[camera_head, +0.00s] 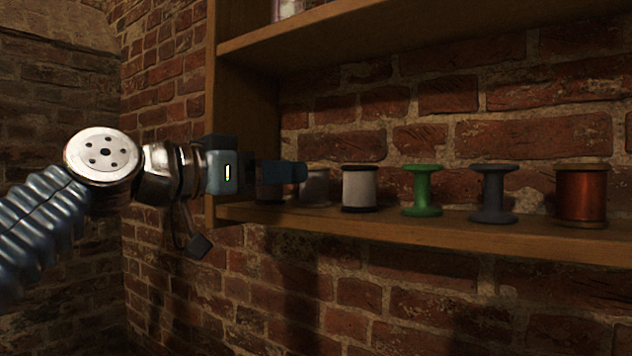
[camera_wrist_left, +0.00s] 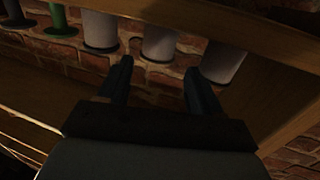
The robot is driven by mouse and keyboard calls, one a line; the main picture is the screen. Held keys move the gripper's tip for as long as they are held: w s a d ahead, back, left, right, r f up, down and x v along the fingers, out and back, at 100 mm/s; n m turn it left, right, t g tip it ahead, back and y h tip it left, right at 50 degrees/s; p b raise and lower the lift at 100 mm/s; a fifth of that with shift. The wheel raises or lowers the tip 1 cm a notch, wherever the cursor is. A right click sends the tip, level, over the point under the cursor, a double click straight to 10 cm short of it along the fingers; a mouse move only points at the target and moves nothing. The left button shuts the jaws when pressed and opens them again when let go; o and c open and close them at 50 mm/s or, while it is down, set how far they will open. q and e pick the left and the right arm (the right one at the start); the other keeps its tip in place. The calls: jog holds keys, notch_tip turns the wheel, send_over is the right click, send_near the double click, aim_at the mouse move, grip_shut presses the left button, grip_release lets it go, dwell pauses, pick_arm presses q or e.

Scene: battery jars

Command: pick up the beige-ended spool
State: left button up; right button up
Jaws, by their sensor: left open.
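A pale spool (camera_head: 314,187) stands on the wooden shelf, partly covered by my left gripper (camera_head: 296,172). Its end colour is hard to make out in the head view. In the left wrist view, a pale spool (camera_wrist_left: 160,42) with a light brownish end lies just beyond and between the fingertips of my left gripper (camera_wrist_left: 159,67); it looks like the beige-ended one. The left gripper is open and empty, its fingers apart on either side of that spool's line. My right gripper is not in view.
A white spool with dark ends (camera_head: 359,188), a green spool (camera_head: 422,190), a dark grey spool (camera_head: 493,193) and a copper spool (camera_head: 581,195) stand to the right. An upper shelf (camera_head: 400,30) overhangs; the side panel (camera_head: 240,120) stands left.

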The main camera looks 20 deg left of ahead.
aim_at(321, 172)
pick_arm(q)
jog(key=x, duration=0.3)
jog(key=shift+w+d, duration=0.1)
jog(key=shift+w, duration=0.1)
jog(key=p+x, duration=0.2)
jog(key=x, duration=0.3)
jog(key=shift+d+f, duration=0.1)
jog(key=shift+d, duration=0.15)
jog(key=shift+c, duration=0.4)
jog(key=c, duration=0.6)
